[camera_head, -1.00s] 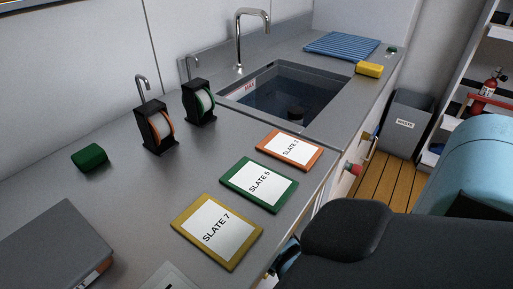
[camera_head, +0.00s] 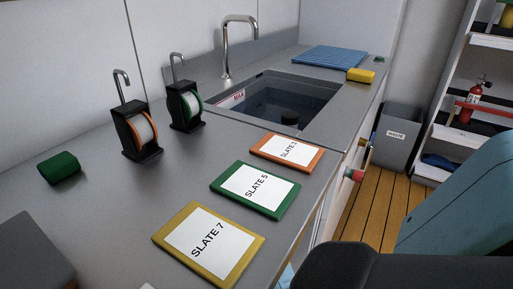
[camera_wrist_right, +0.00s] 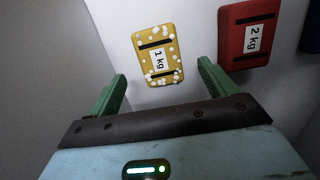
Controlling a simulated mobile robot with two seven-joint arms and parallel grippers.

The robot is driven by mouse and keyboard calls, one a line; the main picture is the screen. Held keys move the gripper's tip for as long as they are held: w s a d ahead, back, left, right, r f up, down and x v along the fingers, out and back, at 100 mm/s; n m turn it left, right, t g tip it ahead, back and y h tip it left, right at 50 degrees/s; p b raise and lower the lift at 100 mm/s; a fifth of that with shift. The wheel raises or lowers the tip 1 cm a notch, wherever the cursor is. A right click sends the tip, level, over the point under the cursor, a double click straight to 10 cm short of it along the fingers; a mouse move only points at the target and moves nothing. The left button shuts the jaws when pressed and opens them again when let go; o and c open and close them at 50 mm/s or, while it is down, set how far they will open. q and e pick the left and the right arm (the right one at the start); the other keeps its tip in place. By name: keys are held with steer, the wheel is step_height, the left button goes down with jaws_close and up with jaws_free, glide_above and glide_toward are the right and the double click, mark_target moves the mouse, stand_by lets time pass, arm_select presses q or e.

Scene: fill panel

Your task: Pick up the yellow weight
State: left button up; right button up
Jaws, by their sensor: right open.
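In the right wrist view a yellow weight (camera_wrist_right: 158,56) with white spots, dark bands and a "1 kg" label is against a pale surface. My right gripper (camera_wrist_right: 161,71) is open, its two green fingers apart and empty. The yellow weight appears between and beyond the fingertips; I see no contact. The head view does not clearly show this weight or either gripper's fingers.
A red "2 kg" weight (camera_wrist_right: 249,34) is right of the yellow one, close to the right finger. A dark blue object (camera_wrist_right: 311,32) is cut off at the edge. The head view shows a counter with slates (camera_head: 209,246), a sink (camera_head: 283,101) and a waste bin (camera_head: 398,140).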

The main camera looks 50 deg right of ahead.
steer(key=shift+f, duration=0.45)
steer(key=f+b, duration=0.2)
steer(key=f, duration=0.1)
steer(key=f+b, duration=0.1)
steer(key=shift+s+f, duration=0.3)
arm_select(q)
steer(key=f, duration=0.2)
steer(key=s+f, duration=0.1)
steer(key=shift+a, duration=0.25)
arm_select(e)
steer(key=shift+r, duration=0.1)
steer(key=shift+c, duration=0.8)
steer(key=shift+d, duration=0.1)
jaws_close()
arm_select(q)
steer(key=shift+w, duration=0.1)
arm_select(e)
steer(key=shift+w, duration=0.1)
